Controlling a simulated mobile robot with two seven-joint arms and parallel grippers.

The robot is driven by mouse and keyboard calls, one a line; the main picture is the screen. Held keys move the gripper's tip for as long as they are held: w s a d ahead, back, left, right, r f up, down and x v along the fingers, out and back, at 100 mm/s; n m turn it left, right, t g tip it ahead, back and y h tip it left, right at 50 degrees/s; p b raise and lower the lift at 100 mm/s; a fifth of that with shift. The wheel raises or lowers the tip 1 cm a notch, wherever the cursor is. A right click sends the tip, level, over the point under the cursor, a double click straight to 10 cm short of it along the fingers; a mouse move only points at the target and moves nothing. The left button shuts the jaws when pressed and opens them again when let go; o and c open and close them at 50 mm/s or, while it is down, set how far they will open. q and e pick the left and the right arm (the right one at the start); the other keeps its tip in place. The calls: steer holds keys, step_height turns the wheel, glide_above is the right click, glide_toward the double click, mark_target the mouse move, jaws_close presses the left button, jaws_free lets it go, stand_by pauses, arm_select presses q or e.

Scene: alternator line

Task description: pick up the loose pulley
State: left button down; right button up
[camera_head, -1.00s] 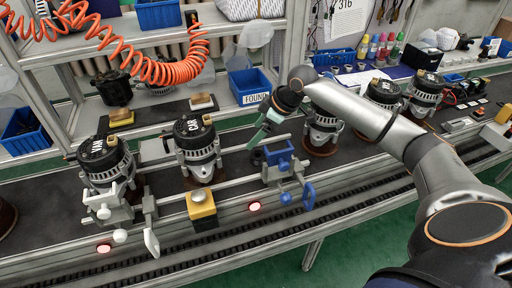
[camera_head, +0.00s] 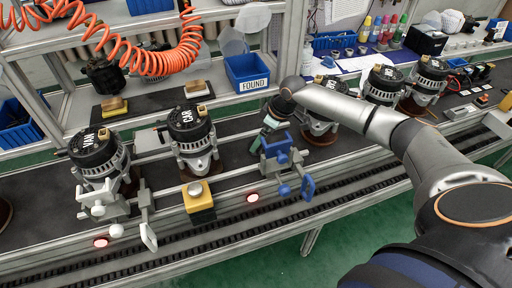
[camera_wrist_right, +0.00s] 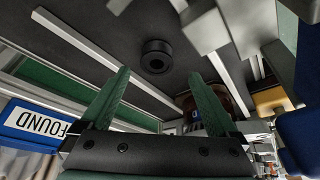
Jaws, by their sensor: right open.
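The loose pulley (camera_wrist_right: 156,56) is a small black grooved ring lying on the dark belt (camera_wrist_right: 95,22). In the right wrist view it sits just beyond and between my right gripper's fingertips, not between the jaws. My right gripper (camera_wrist_right: 159,75) has two green fingers spread wide and empty. In the head view my right gripper (camera_head: 262,136) points down to the belt beside the blue clamp (camera_head: 282,152). I cannot make out the pulley clearly there, close to the gripper. My left gripper is not in view.
Alternators marked VAN (camera_head: 96,150) and CAR (camera_head: 190,130) stand left of the gripper, with a yellow button box (camera_head: 199,203) in front. Another alternator (camera_head: 318,125) stands close on the right. Rails cross the belt. A blue FOUND bin (camera_head: 247,72) is on the shelf behind.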

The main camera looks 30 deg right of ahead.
steer(key=shift+d+x, duration=0.15)
steer(key=shift+x, duration=1)
steer(key=shift+d+x, duration=0.15)
steer(key=shift+x, duration=1)
steer(key=shift+s+f, duration=0.1)
steer(key=shift+c, duration=0.2)
jaws_close()
